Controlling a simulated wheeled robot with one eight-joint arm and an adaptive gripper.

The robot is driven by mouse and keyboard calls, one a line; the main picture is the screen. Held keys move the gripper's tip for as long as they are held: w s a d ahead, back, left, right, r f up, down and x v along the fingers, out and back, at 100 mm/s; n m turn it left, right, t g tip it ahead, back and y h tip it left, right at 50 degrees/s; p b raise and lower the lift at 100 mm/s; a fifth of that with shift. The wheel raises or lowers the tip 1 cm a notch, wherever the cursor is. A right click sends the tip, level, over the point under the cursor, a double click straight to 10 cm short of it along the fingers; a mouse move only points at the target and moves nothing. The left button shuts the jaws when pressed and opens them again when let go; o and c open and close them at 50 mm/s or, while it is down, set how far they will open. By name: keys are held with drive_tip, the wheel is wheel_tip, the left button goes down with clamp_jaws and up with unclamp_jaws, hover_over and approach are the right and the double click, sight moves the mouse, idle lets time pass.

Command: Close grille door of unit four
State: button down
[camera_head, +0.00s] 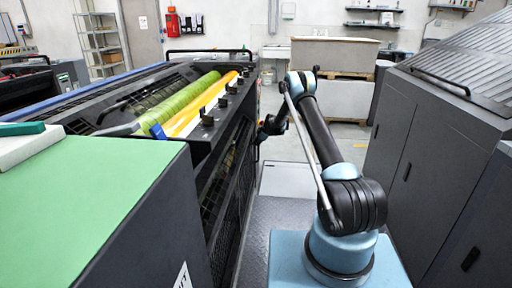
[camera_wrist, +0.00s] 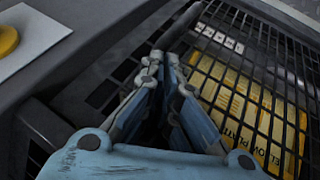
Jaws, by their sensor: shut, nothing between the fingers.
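My gripper (camera_head: 272,124) is beside the right side of the printing unit (camera_head: 207,131) with the green and yellow rollers. In the wrist view my gripper (camera_wrist: 167,62) has its fingers together and holds nothing. A black grille (camera_wrist: 252,62) lies right of the fingers, with yellow plates or labels behind its bars. In the head view dark mesh (camera_head: 229,190) shows along the unit's right side. I cannot tell whether the grille door is open or shut, or whether the fingers touch it. The unit's number is not readable.
A green-topped cabinet (camera_head: 95,200) stands in the left foreground. Tall dark cabinets (camera_head: 430,160) line the right side. Grey floor (camera_head: 290,150) is free between them. A pale plate with a yellow button (camera_wrist: 8,38) is left of my gripper in the wrist view.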

drive_tip(key=shift+w+d+f, duration=0.1)
drive_tip(key=shift+w+f, duration=0.15)
drive_tip(key=shift+w, duration=0.15)
drive_tip(key=shift+s, duration=0.1)
